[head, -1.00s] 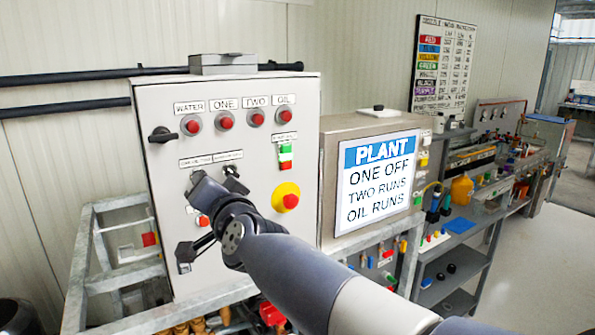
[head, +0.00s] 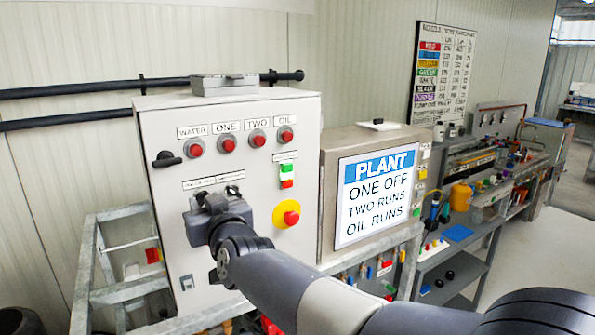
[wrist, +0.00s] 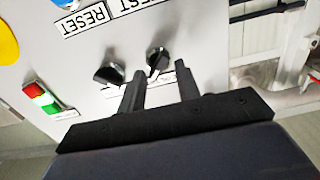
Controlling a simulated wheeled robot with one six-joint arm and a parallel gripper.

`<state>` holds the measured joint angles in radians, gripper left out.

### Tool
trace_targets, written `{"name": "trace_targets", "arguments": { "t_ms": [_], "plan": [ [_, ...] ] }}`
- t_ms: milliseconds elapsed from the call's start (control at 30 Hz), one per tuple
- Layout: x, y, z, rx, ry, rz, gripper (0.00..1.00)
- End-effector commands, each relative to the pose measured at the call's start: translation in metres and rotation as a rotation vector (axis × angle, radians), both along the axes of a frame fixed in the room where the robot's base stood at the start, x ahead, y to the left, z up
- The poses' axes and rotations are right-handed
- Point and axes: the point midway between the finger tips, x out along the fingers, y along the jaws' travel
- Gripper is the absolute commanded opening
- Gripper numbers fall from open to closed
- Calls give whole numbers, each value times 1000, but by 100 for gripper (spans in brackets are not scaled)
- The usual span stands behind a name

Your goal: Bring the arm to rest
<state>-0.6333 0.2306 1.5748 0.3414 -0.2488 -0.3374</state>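My gripper (head: 212,200) is in front of the grey control panel (head: 235,260), over its lower middle. Two black selector knobs (wrist: 110,73) (wrist: 157,60) on the panel show just beyond the fingertips. The right-hand knob appears between the tips with clear space around it; I cannot tell the exact distance. The wrist view is upside down, with RESET and TEST labels inverted.
A yellow-ringed red button (head: 287,214) and a green-and-red switch (head: 287,175) are right of my gripper. A PLANT sign (head: 377,190) is on the box beside the panel. A metal frame (head: 125,285) stands lower left. Open floor (head: 535,260) shows at right.

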Motion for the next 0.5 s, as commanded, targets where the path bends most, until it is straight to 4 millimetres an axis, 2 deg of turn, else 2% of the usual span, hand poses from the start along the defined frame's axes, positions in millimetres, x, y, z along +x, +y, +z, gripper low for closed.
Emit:
{"name": "trace_targets", "arguments": {
  "t_ms": [300, 500],
  "plan": [
    [-42, -25, -2, 4, 1, 1, 32],
    [-60, -37, -2, 5, 3, 0, 32]
  ]
}}
